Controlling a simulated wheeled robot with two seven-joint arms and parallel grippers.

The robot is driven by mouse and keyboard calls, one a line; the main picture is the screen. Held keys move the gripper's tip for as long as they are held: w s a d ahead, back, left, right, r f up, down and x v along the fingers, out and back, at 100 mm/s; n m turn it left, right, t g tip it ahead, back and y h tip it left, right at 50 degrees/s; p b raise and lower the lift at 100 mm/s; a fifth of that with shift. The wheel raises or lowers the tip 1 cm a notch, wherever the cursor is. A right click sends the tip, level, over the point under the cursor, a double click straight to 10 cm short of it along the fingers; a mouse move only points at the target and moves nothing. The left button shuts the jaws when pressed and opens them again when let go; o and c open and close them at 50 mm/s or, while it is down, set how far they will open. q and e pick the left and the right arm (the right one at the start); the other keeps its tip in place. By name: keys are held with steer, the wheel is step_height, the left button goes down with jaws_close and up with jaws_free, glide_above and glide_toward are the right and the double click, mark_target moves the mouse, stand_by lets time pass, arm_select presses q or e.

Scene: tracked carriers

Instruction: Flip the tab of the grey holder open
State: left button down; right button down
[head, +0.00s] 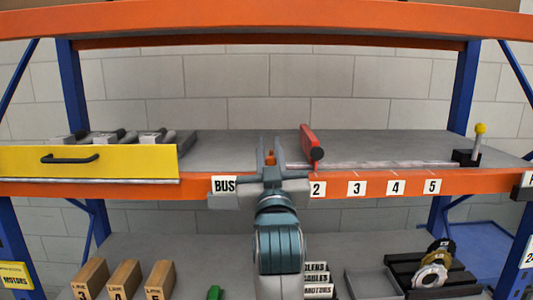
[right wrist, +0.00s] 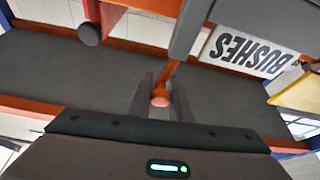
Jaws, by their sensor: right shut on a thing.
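My right gripper (head: 269,152) reaches over the front edge of the middle shelf, between the BUSHES label and label 2. Its fingers are closed around a small orange tab (head: 270,158). In the right wrist view the tab (right wrist: 161,98) shows its round end between the two fingertips (right wrist: 160,100), with a narrow orange strip running up from it. A grey part (right wrist: 187,28) stands beside that strip; I cannot tell for certain whether it is the holder. In the head view my gripper hides what the tab is fixed to. My left gripper is not in view.
A red lever (head: 310,146) stands on the shelf just right of the gripper. A yellow drawer (head: 120,162) with a black handle is at left. A yellow-knobbed lever (head: 479,142) stands at far right. The shelf top (head: 390,145) is otherwise mostly clear.

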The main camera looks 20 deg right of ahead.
stand_by(0.3)
steer(key=c, duration=1.6)
jaws_free()
steer(key=shift+w+d, duration=0.1)
steer(key=shift+f, duration=0.1)
